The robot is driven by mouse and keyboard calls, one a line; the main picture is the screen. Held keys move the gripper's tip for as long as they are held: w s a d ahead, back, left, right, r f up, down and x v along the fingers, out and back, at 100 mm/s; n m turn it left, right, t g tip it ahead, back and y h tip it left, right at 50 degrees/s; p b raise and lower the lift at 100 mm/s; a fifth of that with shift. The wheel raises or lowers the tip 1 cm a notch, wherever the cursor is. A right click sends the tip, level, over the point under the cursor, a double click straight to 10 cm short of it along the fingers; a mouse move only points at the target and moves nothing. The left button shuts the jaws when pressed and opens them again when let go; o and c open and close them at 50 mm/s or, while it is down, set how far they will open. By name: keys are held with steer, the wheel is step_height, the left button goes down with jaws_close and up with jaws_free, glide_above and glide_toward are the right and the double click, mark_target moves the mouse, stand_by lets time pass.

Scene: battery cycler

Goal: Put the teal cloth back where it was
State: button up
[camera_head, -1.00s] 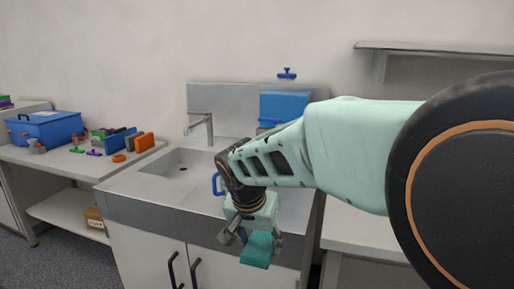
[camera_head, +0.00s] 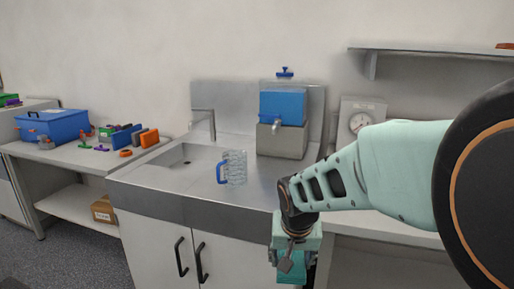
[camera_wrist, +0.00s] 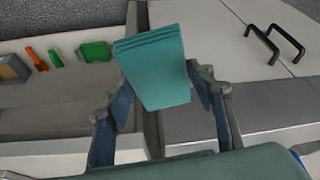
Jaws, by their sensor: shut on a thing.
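The teal cloth (camera_wrist: 155,75) is a folded pad held between the two fingers of my gripper (camera_wrist: 165,105) in the wrist view. In the head view my gripper (camera_head: 293,266) points down in front of the sink cabinet's right edge, with a little of the teal cloth (camera_head: 291,280) showing at the frame's bottom. My gripper is shut on the cloth, which hangs clear of any surface. Much of the cloth is hidden behind my gripper in the head view.
A clear mug with a blue handle (camera_head: 234,168) stands on the sink counter (camera_head: 150,192). A blue dispenser (camera_head: 284,106) stands behind it. A dial device (camera_head: 361,118) stands at the back right. In the wrist view, a shelf (camera_wrist: 50,110) holds green and orange items.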

steer(key=s+d+f+n, duration=0.1)
steer(key=d+f, duration=0.1)
steer(key=d, duration=0.4)
step_height(320, 180, up, 15)
steer(key=s+p, duration=0.2)
steer(key=p, duration=2.3)
steer(key=shift+a, duration=0.45)
steer(key=shift+r, duration=0.1)
